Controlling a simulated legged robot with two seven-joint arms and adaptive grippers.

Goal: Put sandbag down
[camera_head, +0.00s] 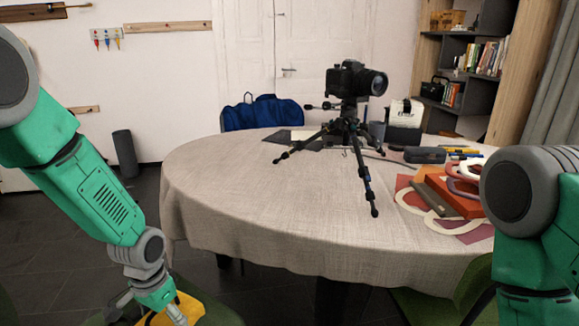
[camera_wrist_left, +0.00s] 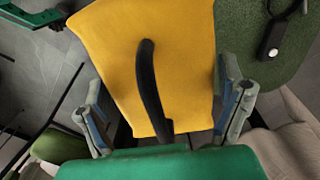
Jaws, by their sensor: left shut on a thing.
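The sandbag (camera_wrist_left: 190,40) is yellow with a black strap handle. In the left wrist view it fills the upper middle, and its handle runs down between the fingers of my left gripper (camera_wrist_left: 165,115), which is shut on it. In the head view, part of the sandbag (camera_head: 190,308) shows at the bottom left edge, below my left wrist and left of the table. A black tripod (camera_head: 347,140) with a camera (camera_head: 355,80) stands upright on the round table (camera_head: 240,200). My right arm is at the right edge; its gripper is out of view.
Papers, an orange box and ring shapes (camera_head: 455,190) lie at the table's right side. A blue bag (camera_head: 262,112) is behind the table. In the wrist view, a green seat (camera_wrist_left: 275,60) with a small black item (camera_wrist_left: 275,40) is beside the sandbag. The table's left front is clear.

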